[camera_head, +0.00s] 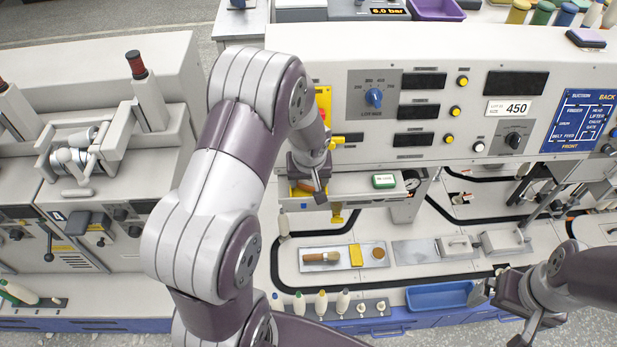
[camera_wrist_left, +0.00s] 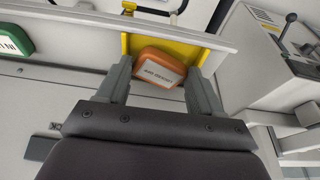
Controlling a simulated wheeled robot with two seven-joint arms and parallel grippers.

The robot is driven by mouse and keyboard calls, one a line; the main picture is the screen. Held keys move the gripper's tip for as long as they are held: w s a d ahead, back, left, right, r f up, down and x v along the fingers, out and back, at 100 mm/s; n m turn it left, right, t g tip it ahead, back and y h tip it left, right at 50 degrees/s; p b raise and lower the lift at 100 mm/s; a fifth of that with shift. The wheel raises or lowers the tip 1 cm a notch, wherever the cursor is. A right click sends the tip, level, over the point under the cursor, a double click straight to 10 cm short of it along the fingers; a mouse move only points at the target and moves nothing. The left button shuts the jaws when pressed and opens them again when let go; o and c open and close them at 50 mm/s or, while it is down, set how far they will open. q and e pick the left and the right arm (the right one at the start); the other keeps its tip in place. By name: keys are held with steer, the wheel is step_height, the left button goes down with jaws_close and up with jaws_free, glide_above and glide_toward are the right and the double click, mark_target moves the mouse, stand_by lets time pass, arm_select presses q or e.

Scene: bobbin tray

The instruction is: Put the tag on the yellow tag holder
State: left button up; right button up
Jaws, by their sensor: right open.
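The orange tag (camera_wrist_left: 159,68), with a white label, lies tilted over the yellow tag holder (camera_wrist_left: 196,47) in the left wrist view. My left gripper (camera_wrist_left: 160,72) has a finger on either side of the tag, close to its edges. I cannot tell whether the fingers press on it. In the head view my left gripper (camera_head: 310,184) is at the left end of the light shelf, and mostly hides the yellow tag holder (camera_head: 294,190) and the tag. My right gripper (camera_head: 499,314) is open and empty near the blue tray at the lower right.
A green tag (camera_head: 384,181) lies on the shelf (camera_head: 350,189) to the right; it also shows in the left wrist view (camera_wrist_left: 14,38). The panel with knobs (camera_head: 430,100) rises behind the shelf. A blue tray (camera_head: 440,296) and several bobbins stand at the front.

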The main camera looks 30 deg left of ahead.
mark_target(308, 181)
arm_select(q)
steer(key=shift+s+r+p, duration=0.3)
steer(key=shift+s+p, duration=0.05)
steer(key=shift+p, duration=0.3)
step_height(308, 181, up, 3)
steer(key=shift+d+r+b, duration=0.1)
steer(key=shift+d+b, duration=0.05)
steer(key=shift+b, duration=0.55)
steer(key=s+b+v, duration=0.1)
steer(key=v, duration=0.7)
steer(key=s+d+f+m, duration=0.1)
steer(key=s+d+m, duration=0.1)
steer(key=s, duration=0.1)
steer(key=s+d+f+m+g+h, duration=0.1)
steer(key=s+d+m, duration=0.1)
steer(key=s, duration=0.2)
steer(key=s+d+f+m, duration=0.1)
steer(key=s+d+m, duration=0.1)
steer(key=s+d, duration=0.1)
steer(key=shift+s+f+h, duration=0.3)
steer(key=shift+s+f, duration=0.05)
steer(key=shift+s, duration=0.3)
arm_select(e)
steer(key=shift+w+f, duration=0.2)
steer(key=shift+f, duration=0.25)
arm_select(q)
steer(key=shift+s, duration=0.15)
arm_select(e)
steer(key=shift+s, duration=0.15)
